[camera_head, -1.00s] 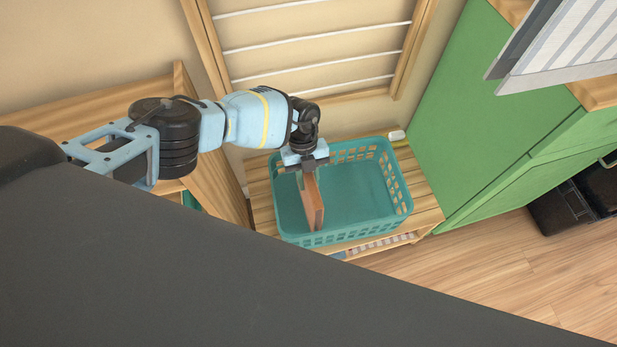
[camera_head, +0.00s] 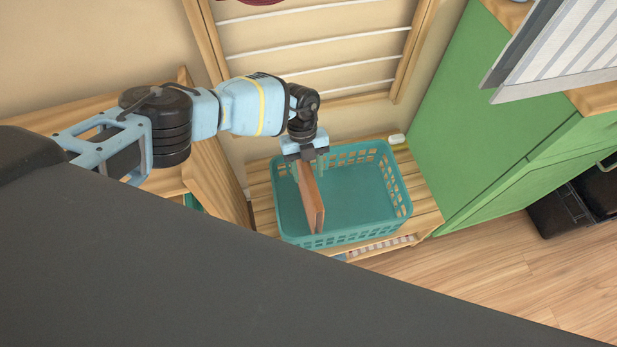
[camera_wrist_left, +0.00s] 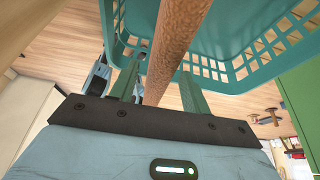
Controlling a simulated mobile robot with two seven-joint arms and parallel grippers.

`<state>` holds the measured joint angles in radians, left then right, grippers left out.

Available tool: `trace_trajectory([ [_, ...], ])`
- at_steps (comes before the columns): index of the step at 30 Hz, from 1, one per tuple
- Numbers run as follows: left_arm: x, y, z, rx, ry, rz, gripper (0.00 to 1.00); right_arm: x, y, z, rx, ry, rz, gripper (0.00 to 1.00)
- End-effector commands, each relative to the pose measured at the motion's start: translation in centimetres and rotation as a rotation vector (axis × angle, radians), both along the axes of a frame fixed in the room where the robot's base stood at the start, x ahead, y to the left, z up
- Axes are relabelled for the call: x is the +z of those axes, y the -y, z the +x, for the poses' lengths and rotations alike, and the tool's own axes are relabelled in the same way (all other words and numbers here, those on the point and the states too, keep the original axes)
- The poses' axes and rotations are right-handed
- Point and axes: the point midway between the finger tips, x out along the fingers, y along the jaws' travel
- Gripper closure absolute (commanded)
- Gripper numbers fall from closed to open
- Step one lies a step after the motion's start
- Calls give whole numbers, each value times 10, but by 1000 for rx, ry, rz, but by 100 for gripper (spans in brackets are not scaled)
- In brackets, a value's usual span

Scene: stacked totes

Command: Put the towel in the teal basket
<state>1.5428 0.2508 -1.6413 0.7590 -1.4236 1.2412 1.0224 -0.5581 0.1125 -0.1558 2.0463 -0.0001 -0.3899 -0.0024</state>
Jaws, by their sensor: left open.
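The towel (camera_head: 312,205) is a brown-orange folded slab standing on edge inside the teal basket (camera_head: 402,195), near its left side. It also shows in the wrist view (camera_wrist_left: 180,40) as a textured brown strip running between the fingers. My left gripper (camera_head: 309,168) is above the left part of the basket, at the towel's upper end. Its green fingers (camera_wrist_left: 158,90) are spread, one on each side of the towel, with gaps visible between them and it. The basket's perforated wall also shows in the wrist view (camera_wrist_left: 262,45). My right gripper is not in view.
The basket stands on a slatted wooden bench (camera_head: 425,205). A green cabinet (camera_head: 470,120) is on the right, and a wooden rack (camera_head: 320,50) is on the wall behind. A small white object (camera_head: 397,139) lies behind the basket. Wood floor is clear at lower right.

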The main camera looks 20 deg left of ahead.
Motion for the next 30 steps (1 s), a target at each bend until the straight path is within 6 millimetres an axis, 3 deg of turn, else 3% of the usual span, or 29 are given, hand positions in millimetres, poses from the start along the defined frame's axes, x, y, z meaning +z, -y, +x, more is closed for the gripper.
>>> trace_trajectory([
  [1, 14, -3, 6, 2, 6, 0, 53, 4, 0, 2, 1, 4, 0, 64],
  [6, 43, -10, 16, 1, 5, 0, 53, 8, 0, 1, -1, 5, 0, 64],
  [12, 65, -15, 23, 1, 2, 1, 53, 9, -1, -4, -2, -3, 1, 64],
  [30, 72, -17, 25, 0, 0, 0, 53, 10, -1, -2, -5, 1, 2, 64],
])
